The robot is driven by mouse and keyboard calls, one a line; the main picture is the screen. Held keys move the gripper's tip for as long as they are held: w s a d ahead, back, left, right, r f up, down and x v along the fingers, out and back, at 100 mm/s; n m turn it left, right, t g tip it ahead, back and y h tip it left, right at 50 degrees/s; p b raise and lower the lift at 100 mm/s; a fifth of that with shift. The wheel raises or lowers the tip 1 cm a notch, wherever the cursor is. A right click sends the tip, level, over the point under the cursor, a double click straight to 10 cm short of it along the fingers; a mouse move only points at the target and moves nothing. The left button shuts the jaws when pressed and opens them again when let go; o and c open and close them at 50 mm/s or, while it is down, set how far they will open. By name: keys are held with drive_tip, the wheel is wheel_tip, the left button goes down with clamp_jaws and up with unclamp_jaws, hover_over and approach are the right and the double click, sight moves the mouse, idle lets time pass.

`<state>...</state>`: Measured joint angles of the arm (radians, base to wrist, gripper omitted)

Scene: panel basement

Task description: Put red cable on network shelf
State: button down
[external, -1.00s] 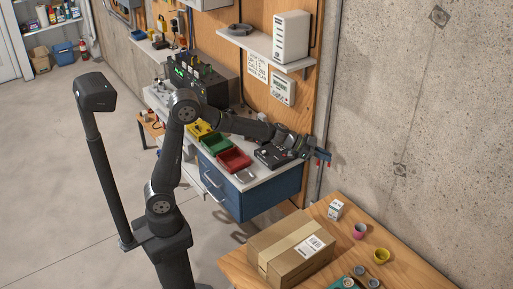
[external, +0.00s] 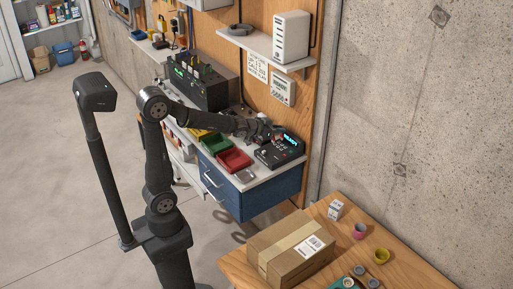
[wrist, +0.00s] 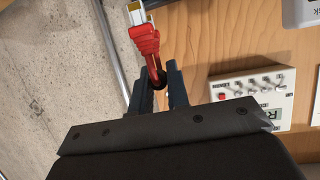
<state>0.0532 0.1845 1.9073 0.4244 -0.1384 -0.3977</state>
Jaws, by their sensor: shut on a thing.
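The red cable (wrist: 146,40) shows in the wrist view as a red plug with a metal end and a short bent red lead. The lead runs down between the dark fingers of my gripper (wrist: 162,82), which is shut on it. The rest of the cable is hidden. In the external view my gripper (external: 278,134) is over the right end of the bench, and the cable is too small to make out there. The white network shelf (external: 258,52) is on the wood panel above and apart from my gripper. It holds a white upright box (external: 291,37) and a dark coil (external: 240,29).
Below my gripper is a black device with a lit display (external: 290,138). Red (external: 234,160) and green (external: 215,144) bins stand on the bench beside it. A white panel with switches (wrist: 252,97) hangs under the shelf. A cardboard box (external: 290,252) sits on the front table.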

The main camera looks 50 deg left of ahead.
drive_tip(key=shift+s+a+f+n+y, duration=0.7)
drive_tip(key=shift+s+a, duration=0.75)
drive_tip(key=shift+a, duration=0.65)
drive_tip(key=w+d+r+m+g+h, duration=0.1)
drive_tip(key=w+d+m+h, duration=0.3)
drive_tip(key=d, duration=0.8)
drive_tip(key=w+d+r+m+g+h, duration=0.2)
drive_tip(key=w+d+m+h, duration=0.15)
drive_tip(key=d, duration=0.85)
drive_tip(key=s+d+f+m+g+h, duration=0.2)
drive_tip(key=s+d+f+m+g, duration=0.1)
drive_tip(key=d, duration=0.5)
drive_tip(key=s+d+f+m+g+h, duration=0.1)
drive_tip(key=s+d+f+m+g, duration=0.2)
drive_tip(key=s+d, duration=0.2)
drive_tip(key=s+d+f+m+g+h, duration=0.2)
drive_tip(key=s+d+f+m+g, duration=0.1)
drive_tip(key=d, duration=0.9)
drive_tip(key=shift+s+f+m+g+h, duration=0.4)
drive_tip(key=shift+f+m+g, duration=0.1)
drive_tip(key=shift+f+m, duration=0.1)
wheel_tip(320, 180, down, 10)
drive_tip(key=shift+r, duration=0.2)
drive_tip(key=shift+f, duration=0.1)
